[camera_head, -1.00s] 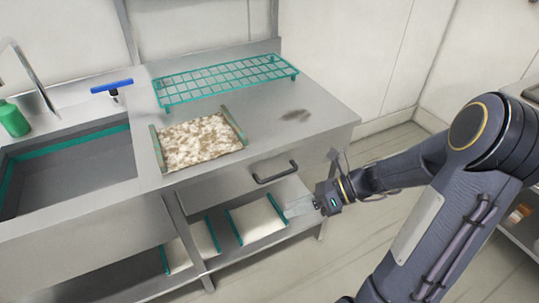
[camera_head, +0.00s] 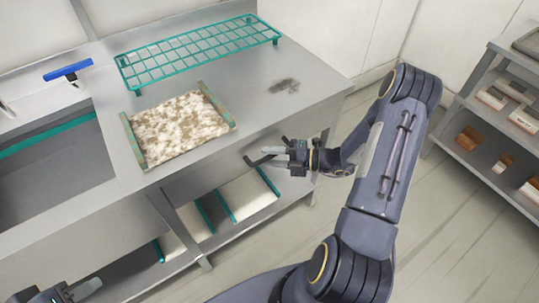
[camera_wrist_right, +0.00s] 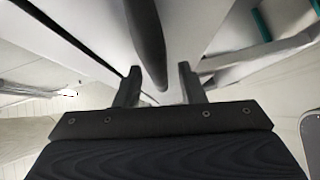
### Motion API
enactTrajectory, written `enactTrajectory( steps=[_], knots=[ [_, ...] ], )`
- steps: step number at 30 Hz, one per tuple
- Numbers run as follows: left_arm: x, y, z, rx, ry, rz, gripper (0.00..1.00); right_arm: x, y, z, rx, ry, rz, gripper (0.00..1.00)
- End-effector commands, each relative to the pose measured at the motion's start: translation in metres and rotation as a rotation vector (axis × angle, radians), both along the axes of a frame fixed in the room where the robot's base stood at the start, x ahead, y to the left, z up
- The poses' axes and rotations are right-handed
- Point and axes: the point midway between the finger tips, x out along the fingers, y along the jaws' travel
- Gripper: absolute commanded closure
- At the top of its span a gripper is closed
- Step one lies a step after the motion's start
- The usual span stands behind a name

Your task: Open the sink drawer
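The sink drawer front (camera_head: 225,160) is part of the grey metal counter's front and looks closed. Its dark bar handle (camera_head: 257,161) is partly hidden by my right gripper (camera_head: 273,155). In the right wrist view the handle (camera_wrist_right: 148,42) shows as a dark bar between the two fingers. The fingers stand apart, one on each side of it, with gaps visible, so the gripper is open around the handle. My left gripper (camera_head: 82,291) is low at the left edge, partly cut off, away from the drawer; its finger opening is unclear.
A green wire rack (camera_head: 200,52) and a speckled tray (camera_head: 178,130) lie on the counter (camera_head: 255,105). White, green-edged trays (camera_head: 245,196) sit on the shelf below. A sink (camera_head: 55,160) is at left, a shelf unit (camera_head: 480,115) at right. Floor between is open.

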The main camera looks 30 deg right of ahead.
Motion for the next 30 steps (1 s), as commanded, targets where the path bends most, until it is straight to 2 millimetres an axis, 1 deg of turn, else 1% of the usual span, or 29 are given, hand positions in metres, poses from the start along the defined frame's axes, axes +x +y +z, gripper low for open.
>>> enactTrajectory(
  steps=[3, 11, 19, 30],
  knots=[
    [0.0, 0.0, 0.0007, 0.0, 0.0, 0.0, 0.64, 0.0042, 0.0056, -0.0009, 0.0, 0.0, 0.001, 0.64],
    [0.0, 0.0, 0.0006, 0.0, 0.0, 0.0, 0.64, 0.0051, 0.0063, -0.0012, -0.001, 0.0, 0.0, 0.64],
    [0.0, -0.0001, 0.0007, 0.0, 0.0, 0.0, 0.64, 0.0049, 0.0062, -0.0011, -0.001, 0.0, 0.001, 0.99],
    [0.0, 0.0, 0.0013, 0.0, 0.0, 0.0, 0.64, 0.003, 0.006, -0.001, -0.001, 0.0, 0.001, 1.0]
  ],
)
